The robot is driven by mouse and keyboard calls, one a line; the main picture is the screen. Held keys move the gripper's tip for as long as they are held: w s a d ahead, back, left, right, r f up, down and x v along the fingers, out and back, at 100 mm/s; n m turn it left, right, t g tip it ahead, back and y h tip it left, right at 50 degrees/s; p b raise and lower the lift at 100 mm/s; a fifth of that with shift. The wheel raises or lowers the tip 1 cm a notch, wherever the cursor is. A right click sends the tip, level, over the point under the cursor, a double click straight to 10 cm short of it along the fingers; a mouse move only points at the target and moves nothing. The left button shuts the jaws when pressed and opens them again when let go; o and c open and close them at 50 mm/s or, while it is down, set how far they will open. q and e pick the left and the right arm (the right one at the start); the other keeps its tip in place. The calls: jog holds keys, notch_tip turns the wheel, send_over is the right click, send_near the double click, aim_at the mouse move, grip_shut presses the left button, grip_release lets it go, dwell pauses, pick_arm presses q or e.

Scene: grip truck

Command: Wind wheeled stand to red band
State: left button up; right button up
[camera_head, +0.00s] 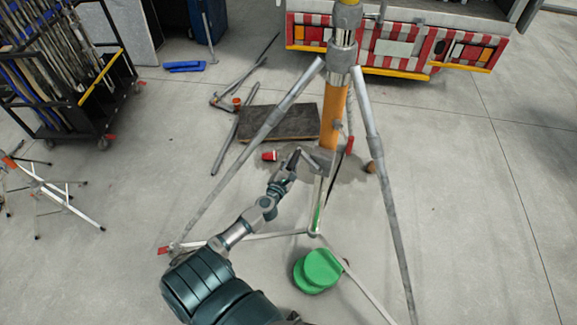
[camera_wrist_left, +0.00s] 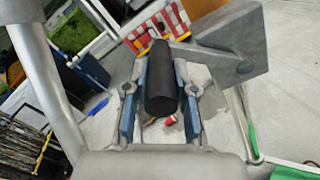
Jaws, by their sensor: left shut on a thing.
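The wheeled stand is a tall grey tripod with an orange column (camera_head: 333,115) and spread legs (camera_head: 384,190). A grey crank piece (camera_head: 320,160) sits low on the column; it also shows large in the left wrist view (camera_wrist_left: 235,45). My left gripper (camera_head: 290,165) reaches it from the lower left. In the left wrist view its two blue-edged fingers (camera_wrist_left: 160,105) are shut on the black crank handle (camera_wrist_left: 160,80), one on each side. A small red strip (camera_head: 350,145) shows just right of the column; I cannot tell whether it is the red band. My right gripper is out of view.
A green rounded object (camera_head: 317,271) lies on the floor by the stand's base. A dark flat board (camera_head: 280,123) and a small red piece (camera_head: 269,156) lie behind. A loaded cart (camera_head: 100,130) stands left, a red-and-white truck rear (camera_head: 400,45) behind. Floor at right is clear.

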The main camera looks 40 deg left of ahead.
pick_arm(q)
jog(key=shift+w+d+r, duration=0.1)
jog(key=shift+w+r, duration=0.05)
jog(key=shift+r, duration=0.5)
jog(key=shift+w+d+r, duration=0.1)
jog(key=shift+w+r, duration=0.05)
jog(key=shift+r, duration=0.45)
jog(key=d+r, duration=0.2)
jog(key=d, duration=0.1)
jog(key=shift+w+r, duration=0.15)
jog(key=shift+w, duration=0.25)
grip_shut()
jog(key=d, duration=0.2)
jog(key=w+d+f, duration=0.1)
jog(key=shift+d, duration=0.3)
jog(key=o, duration=0.8)
grip_release()
jog(key=shift+s, duration=0.15)
jog(key=shift+c, duration=0.2)
jog(key=o, duration=0.4)
jog(key=shift+a+f, duration=0.1)
